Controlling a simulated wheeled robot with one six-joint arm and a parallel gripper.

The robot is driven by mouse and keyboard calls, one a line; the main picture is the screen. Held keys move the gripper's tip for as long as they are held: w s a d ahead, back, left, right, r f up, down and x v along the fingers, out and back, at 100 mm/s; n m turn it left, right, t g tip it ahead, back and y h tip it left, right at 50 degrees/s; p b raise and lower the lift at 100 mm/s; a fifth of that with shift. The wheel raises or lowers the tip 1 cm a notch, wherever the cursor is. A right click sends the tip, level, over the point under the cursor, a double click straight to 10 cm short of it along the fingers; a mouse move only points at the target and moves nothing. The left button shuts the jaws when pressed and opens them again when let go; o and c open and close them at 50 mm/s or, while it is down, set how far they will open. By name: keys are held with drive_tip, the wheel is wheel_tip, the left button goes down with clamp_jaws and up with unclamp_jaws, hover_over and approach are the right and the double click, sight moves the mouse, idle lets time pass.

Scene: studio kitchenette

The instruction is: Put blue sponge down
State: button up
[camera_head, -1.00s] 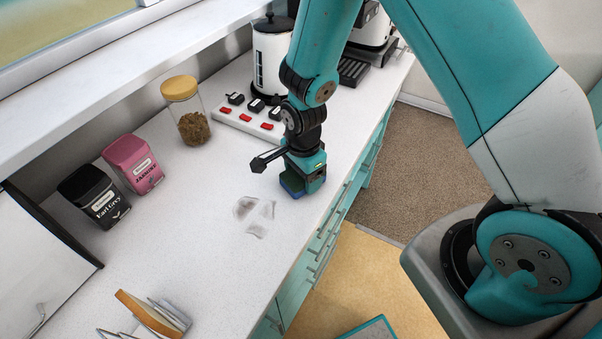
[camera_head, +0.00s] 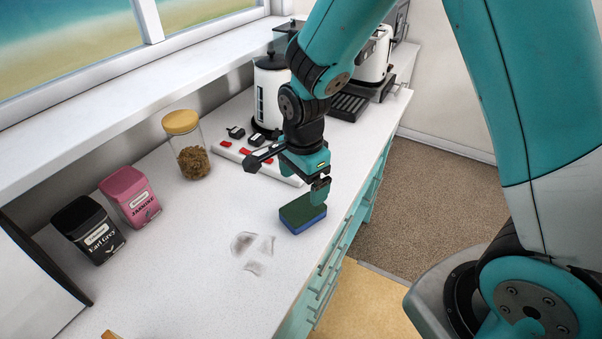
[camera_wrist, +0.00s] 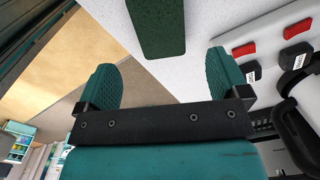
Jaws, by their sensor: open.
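The blue sponge (camera_head: 302,213) lies flat on the white countertop, its dark green scouring side up and its blue side down. My gripper (camera_head: 319,186) is open and empty just above and behind the sponge, apart from it. In the wrist view, my gripper (camera_wrist: 165,80) shows its two teal fingers spread wide with nothing between them. The sponge's green top (camera_wrist: 157,25) shows in the wrist view beyond the fingertips, cut off by the upper edge.
Grey smudges (camera_head: 252,249) mark the countertop (camera_head: 190,260) left of the sponge. A power strip (camera_head: 250,160) with red switches, a jar (camera_head: 187,150), a pink tin (camera_head: 131,196) and a black tin (camera_head: 88,230) stand further left and back. The counter's front edge is close on the right.

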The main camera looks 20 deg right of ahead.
drive_tip(key=s+a+r+n+y, duration=0.2)
drive_tip(key=s+r+n, duration=0.6)
drive_tip(key=n, duration=0.3)
drive_tip(key=s+a+r+n+y, duration=0.2)
drive_tip(key=s+a+r+n, duration=0.1)
drive_tip(key=s+r+n, duration=0.6)
drive_tip(key=shift+s+r+n, duration=0.2)
drive_tip(key=shift+s+n, duration=0.6)
drive_tip(key=shift+n, duration=0.4)
drive_tip(key=shift+w, duration=0.1)
